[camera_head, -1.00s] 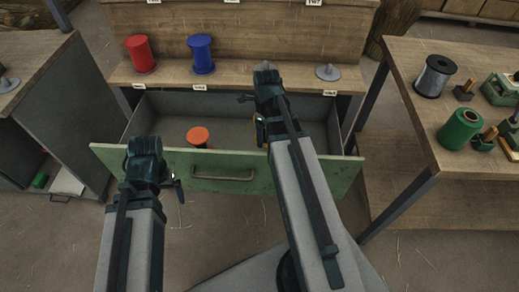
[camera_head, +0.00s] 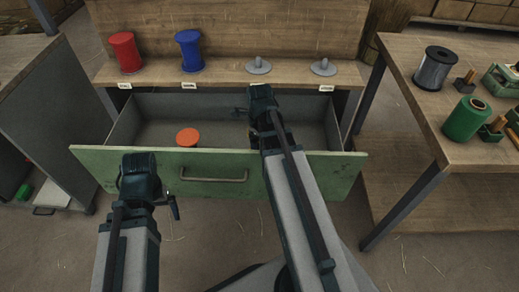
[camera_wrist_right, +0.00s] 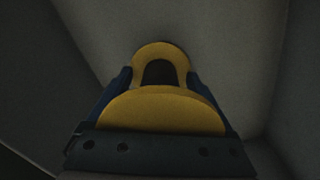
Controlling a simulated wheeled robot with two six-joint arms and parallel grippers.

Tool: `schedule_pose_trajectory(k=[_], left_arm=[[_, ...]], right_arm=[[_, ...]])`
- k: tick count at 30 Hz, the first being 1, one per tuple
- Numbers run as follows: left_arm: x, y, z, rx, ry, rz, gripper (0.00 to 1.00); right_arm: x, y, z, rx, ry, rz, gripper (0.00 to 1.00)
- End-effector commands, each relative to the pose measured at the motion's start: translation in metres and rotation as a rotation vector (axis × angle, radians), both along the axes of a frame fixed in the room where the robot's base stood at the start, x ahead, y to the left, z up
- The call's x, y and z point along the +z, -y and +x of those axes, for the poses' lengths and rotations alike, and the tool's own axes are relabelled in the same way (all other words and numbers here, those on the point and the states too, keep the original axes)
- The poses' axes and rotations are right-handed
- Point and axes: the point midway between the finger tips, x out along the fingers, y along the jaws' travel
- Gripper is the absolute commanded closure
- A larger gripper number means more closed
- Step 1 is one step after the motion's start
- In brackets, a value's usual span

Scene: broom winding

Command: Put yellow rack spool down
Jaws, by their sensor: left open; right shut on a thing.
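The yellow spool (camera_wrist_right: 165,109) shows in the right wrist view between the fingers of my right gripper (camera_wrist_right: 160,95), which is shut on it. Grey drawer walls surround it there; I cannot tell whether it touches the drawer floor. In the head view my right gripper (camera_head: 258,112) reaches into the open green-fronted drawer (camera_head: 110,165), and the arm hides the spool. My left gripper (camera_head: 168,195) is open and empty in front of the drawer, at its left. An orange spool (camera_head: 187,137) stands inside the drawer, left of my right gripper.
On the rack shelf above stand a red spool (camera_head: 125,52), a blue spool (camera_head: 189,50) and two bare pegs (camera_head: 258,66), (camera_head: 323,67). A bench (camera_head: 420,130) at right holds a grey spool (camera_head: 436,69), a green spool (camera_head: 466,118) and small tools. The drawer's right part looks free.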

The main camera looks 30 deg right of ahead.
Motion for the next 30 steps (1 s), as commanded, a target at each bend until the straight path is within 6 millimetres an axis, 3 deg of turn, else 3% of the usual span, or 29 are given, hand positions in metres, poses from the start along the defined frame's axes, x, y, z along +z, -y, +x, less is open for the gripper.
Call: schedule_pose_trajectory(k=[19, 20, 21, 30], left_arm=[[-0.011, 0.000, 0.000, -0.001, 0.001, 0.002, 0.00], [-0.011, 0.000, 0.000, -0.001, 0.001, 0.002, 0.00], [-0.011, 0.000, 0.000, -0.001, 0.001, 0.002, 0.00], [-0.010, 0.000, 0.000, 0.000, 0.001, 0.002, 0.00]], right_arm=[[-0.011, 0.000, 0.000, 0.000, 0.000, 0.000, 0.73], [-0.011, 0.000, 0.000, 0.000, 0.000, 0.000, 0.08], [-0.011, 0.000, 0.000, 0.000, 0.000, 0.000, 0.01], [-0.010, 0.000, 0.000, 0.000, 0.000, 0.000, 0.00]])
